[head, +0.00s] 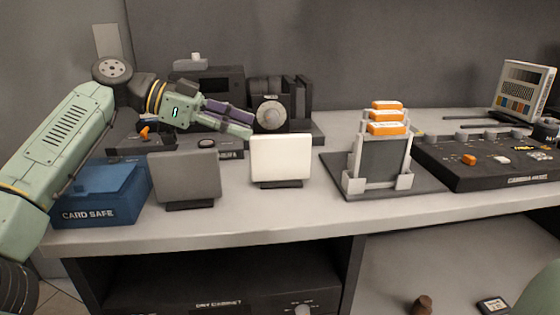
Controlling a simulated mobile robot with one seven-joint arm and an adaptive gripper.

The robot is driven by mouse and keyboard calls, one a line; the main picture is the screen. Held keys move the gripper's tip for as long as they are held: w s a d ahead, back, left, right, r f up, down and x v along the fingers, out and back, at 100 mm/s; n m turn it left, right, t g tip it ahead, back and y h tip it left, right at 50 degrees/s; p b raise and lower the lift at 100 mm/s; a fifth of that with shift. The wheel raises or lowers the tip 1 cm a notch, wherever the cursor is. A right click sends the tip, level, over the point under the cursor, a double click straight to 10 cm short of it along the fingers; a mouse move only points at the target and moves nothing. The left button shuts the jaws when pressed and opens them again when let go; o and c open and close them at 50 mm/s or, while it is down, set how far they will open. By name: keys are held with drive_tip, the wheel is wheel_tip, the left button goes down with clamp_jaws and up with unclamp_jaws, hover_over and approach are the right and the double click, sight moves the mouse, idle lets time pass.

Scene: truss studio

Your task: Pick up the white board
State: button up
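The white board (281,157) stands upright on a small dark foot near the front edge of the counter, left of the middle. A similar grey board (186,177) stands to its left. My gripper (246,126) reaches in from the left, above and just behind the white board's upper left corner in the picture. I see its fingers side-on, so I cannot tell how far apart they are. No held thing shows at the fingertips. Contact with the white board cannot be made out.
A blue card safe (98,195) stands at the left. Camera gear (270,110) is behind the boards. A dark stand with orange-topped packs (384,160) is to the right, then a dark console (485,165). The counter (270,220) in front of the white board is clear.

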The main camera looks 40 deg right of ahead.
sight(269, 136)
drive_tip(key=x, duration=0.4)
drive_tip(key=shift+d, duration=0.1)
drive_tip(key=x, duration=0.5)
drive_tip(key=shift+w+f, duration=0.1)
drive_tip(key=shift+f, duration=0.15)
clamp_jaws()
